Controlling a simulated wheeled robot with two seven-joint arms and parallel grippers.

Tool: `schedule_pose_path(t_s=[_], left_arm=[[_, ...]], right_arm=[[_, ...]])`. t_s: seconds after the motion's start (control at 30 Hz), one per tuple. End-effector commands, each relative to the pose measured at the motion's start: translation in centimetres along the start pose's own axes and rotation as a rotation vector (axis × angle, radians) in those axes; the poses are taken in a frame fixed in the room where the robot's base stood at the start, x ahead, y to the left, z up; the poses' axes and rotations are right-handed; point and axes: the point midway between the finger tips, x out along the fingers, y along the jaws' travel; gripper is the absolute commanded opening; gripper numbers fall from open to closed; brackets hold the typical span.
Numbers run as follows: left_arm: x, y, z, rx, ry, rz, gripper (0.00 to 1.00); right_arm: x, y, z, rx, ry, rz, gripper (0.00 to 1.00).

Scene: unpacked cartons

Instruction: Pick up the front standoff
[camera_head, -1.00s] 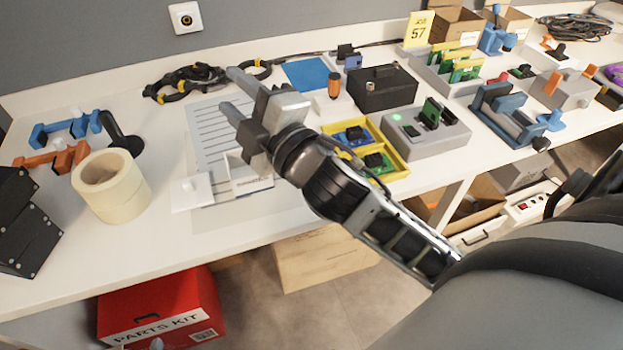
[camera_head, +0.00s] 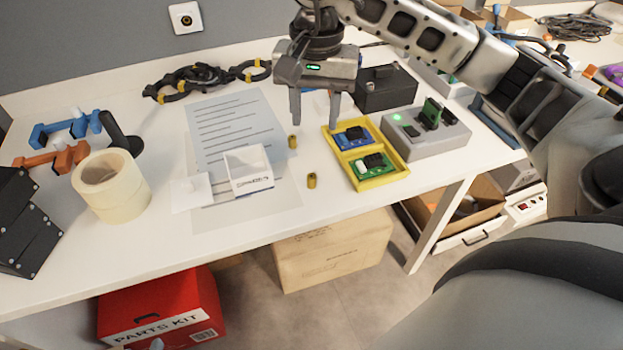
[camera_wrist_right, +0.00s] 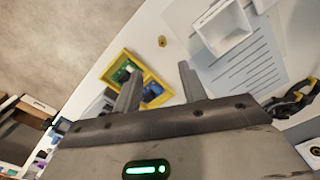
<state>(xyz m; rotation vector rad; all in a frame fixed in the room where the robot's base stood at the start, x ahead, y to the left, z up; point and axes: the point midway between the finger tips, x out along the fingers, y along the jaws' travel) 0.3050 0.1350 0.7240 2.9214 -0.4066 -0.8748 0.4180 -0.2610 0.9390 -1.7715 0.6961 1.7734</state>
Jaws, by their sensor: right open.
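Two small brass standoffs stand on the white table. The front standoff (camera_head: 312,180) is nearer the table's front edge, left of the yellow tray. The rear standoff (camera_head: 293,142) is further back, beside the printed sheet. My right gripper (camera_head: 314,121) is open and empty, pointing down behind the front standoff and apart from it. In the right wrist view one standoff (camera_wrist_right: 162,41) shows beyond the open fingertips (camera_wrist_right: 160,71); it appears to be the front one. The other standoff is not visible there. My left gripper is not in view.
The yellow tray (camera_head: 381,183) with circuit boards is right of the front standoff. An open white box (camera_head: 249,171) is on its left, on the sheet (camera_head: 228,118). A grey fixture (camera_head: 452,138) stands further right. The table in front of the standoff is clear.

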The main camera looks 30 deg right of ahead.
Motion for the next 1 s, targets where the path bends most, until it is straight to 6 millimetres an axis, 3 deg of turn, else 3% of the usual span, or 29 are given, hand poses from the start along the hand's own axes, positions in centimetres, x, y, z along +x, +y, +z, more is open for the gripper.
schedule_pose_path(t_s=[0.4, 0.77, 1.0], left_arm=[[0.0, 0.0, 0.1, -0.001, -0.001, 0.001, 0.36], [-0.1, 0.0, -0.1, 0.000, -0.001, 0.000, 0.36], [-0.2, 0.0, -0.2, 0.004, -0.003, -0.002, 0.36]], right_arm=[[8.0, 0.4, -0.2, 0.000, 0.003, 0.017, 0.42], [11.3, 0.1, -0.3, 0.000, 0.003, 0.013, 0.42], [14.8, -0.4, -0.7, 0.000, 0.003, 0.014, 0.42]])
